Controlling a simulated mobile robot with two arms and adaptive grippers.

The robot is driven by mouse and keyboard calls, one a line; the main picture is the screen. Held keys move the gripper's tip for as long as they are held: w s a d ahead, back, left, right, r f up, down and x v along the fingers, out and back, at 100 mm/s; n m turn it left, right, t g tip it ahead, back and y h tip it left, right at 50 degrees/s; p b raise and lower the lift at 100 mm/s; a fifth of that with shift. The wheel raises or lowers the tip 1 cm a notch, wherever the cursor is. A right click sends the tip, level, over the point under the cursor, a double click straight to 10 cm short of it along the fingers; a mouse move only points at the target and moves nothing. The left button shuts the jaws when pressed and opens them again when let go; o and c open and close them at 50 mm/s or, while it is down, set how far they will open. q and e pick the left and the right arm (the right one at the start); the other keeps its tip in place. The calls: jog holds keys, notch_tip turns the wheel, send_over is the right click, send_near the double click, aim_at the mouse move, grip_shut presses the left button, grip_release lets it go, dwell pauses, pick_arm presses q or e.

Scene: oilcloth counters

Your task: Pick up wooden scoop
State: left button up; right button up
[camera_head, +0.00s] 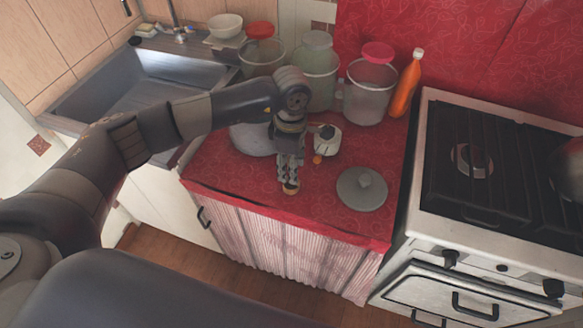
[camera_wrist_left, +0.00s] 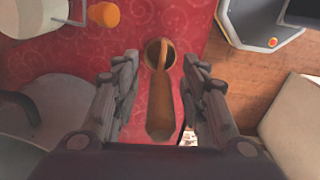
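The wooden scoop (camera_wrist_left: 160,92) lies on the red oilcloth counter (camera_wrist_left: 192,22), in the middle of the left wrist view. Its round hollow end is at the top of that view and its thick brown handle runs toward me. In the head view only a small bit of the scoop (camera_head: 291,188) shows below my left gripper (camera_head: 289,177), near the counter's front edge. In the left wrist view my left gripper (camera_wrist_left: 158,66) is open, with one finger on each side of the scoop and gaps between. My right gripper is not in view.
A white item with an orange cap (camera_head: 327,140) and a grey round lid (camera_head: 365,189) lie nearby on the counter. Clear containers (camera_head: 370,100) and an orange bottle (camera_head: 406,88) stand behind. A stove (camera_head: 440,200) is right, a sink (camera_head: 130,92) left.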

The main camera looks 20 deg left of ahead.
pick_arm(q)
jog(key=shift+c, duration=0.8)
grip_shut()
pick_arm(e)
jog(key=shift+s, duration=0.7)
pick_arm(q)
jog(key=shift+r, duration=0.1)
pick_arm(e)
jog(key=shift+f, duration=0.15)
